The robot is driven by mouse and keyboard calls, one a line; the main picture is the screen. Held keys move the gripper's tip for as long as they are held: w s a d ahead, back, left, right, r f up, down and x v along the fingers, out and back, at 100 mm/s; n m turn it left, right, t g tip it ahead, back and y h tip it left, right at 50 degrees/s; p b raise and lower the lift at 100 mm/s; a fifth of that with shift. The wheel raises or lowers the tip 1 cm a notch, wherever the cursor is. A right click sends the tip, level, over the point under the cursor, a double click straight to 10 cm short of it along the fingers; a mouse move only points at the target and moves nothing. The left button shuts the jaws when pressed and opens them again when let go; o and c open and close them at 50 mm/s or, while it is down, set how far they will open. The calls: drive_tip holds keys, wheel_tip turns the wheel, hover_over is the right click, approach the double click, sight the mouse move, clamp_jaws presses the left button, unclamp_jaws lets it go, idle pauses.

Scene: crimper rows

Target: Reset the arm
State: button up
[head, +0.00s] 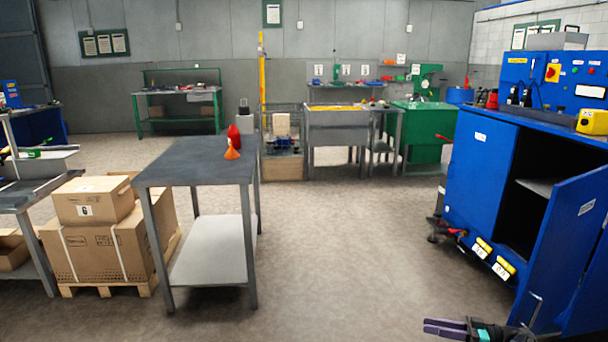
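My gripper (432,327) shows at the bottom right of the head view, low in front of the blue cabinet. Its purple fingers point left, with a teal part and dark body behind them. The fingers look close together, but I cannot tell whether they are open or shut. I see nothing held between them. The rest of my arm is mostly cut off by the bottom edge.
The blue cabinet (478,175) on the right has an open door (575,245) near my arm. A grey table (200,160) stands left of centre, beside stacked cardboard boxes (92,207). The floor (350,250) between is clear. Workbenches line the back wall.

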drive_tip(key=a+f+g+p, duration=0.2)
drive_tip(key=a+g+p, duration=0.1)
drive_tip(key=a, duration=0.9)
drive_tip(key=s+a+f+g+h+p, duration=0.1)
drive_tip(key=s+a+f+g+p, duration=0.2)
drive_tip(key=s+a, duration=0.35)
drive_tip(key=s+a+f+m+g+h+p, duration=0.1)
drive_tip(key=s+a+f+g+p, duration=0.2)
drive_tip(key=a, duration=0.7)
drive_tip(key=s+a+f+g+h+p, duration=0.1)
drive_tip(key=s+a+f+g+p, duration=0.1)
drive_tip(key=s+a+p, duration=0.35)
drive_tip(key=s+a+f+m+g+h+p, duration=0.15)
drive_tip(key=s+h, duration=0.25)
drive_tip(key=s, duration=0.5)
drive_tip(key=s+a+f+m+g+h+p, duration=0.1)
drive_tip(key=s+a+f+g+h+p, duration=0.15)
drive_tip(key=s, duration=0.65)
drive_tip(key=s+d+f+m+t+h, duration=0.2)
drive_tip(key=d+m+h, duration=0.3)
drive_tip(key=d, duration=0.4)
drive_tip(key=shift+s+d+m+h, duration=0.15)
drive_tip(key=shift+m+h, duration=0.2)
drive_tip(key=shift+h, duration=0.1)
